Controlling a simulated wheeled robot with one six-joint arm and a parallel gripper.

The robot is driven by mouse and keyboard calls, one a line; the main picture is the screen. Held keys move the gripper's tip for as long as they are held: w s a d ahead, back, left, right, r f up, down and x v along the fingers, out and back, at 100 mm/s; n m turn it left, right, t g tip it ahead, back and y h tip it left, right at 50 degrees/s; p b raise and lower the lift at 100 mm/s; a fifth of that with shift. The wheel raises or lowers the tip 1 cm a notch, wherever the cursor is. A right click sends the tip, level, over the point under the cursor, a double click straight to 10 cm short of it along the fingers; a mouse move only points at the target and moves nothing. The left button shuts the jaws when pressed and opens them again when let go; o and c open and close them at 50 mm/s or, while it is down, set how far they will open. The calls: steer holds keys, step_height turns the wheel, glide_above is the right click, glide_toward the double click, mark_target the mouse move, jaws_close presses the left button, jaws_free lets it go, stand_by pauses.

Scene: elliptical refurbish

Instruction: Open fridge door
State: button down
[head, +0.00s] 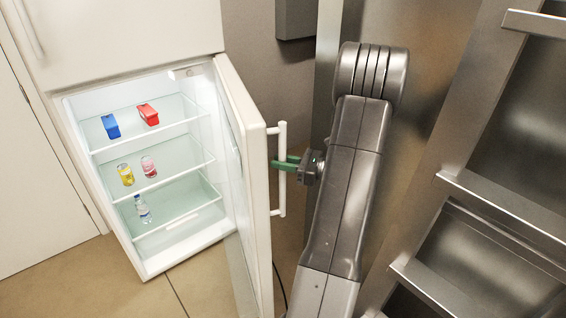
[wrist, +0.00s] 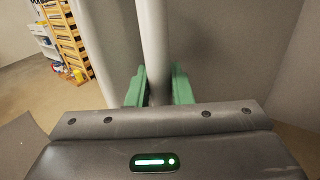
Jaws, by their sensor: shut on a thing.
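The fridge door (head: 238,140) stands swung wide open to the right of the lit fridge interior (head: 150,165). A white vertical bar handle (head: 281,185) is on the door's outer face. My gripper (head: 285,163) has green fingers shut on the handle near its middle. In the wrist view my green fingers (wrist: 159,86) sit on both sides of the white handle bar (wrist: 154,45). The fridge shelves hold a blue item (head: 110,126), a red item (head: 148,114), a yellow can (head: 125,174), a pink can (head: 148,166) and a clear bottle (head: 142,208).
A closed white upper door (head: 120,40) is above the open compartment. Metal shelving (head: 490,200) stands close on the right. Tan floor (head: 70,285) is clear in front of the fridge. A wooden crate stack (wrist: 83,40) shows in the wrist view.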

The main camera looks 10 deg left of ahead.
steer(key=c, duration=1.3)
jaws_free()
steer(key=shift+c, duration=0.2)
steer(key=s+d+b, duration=0.1)
steer(key=d, duration=0.6)
steer(key=shift+d, duration=0.25)
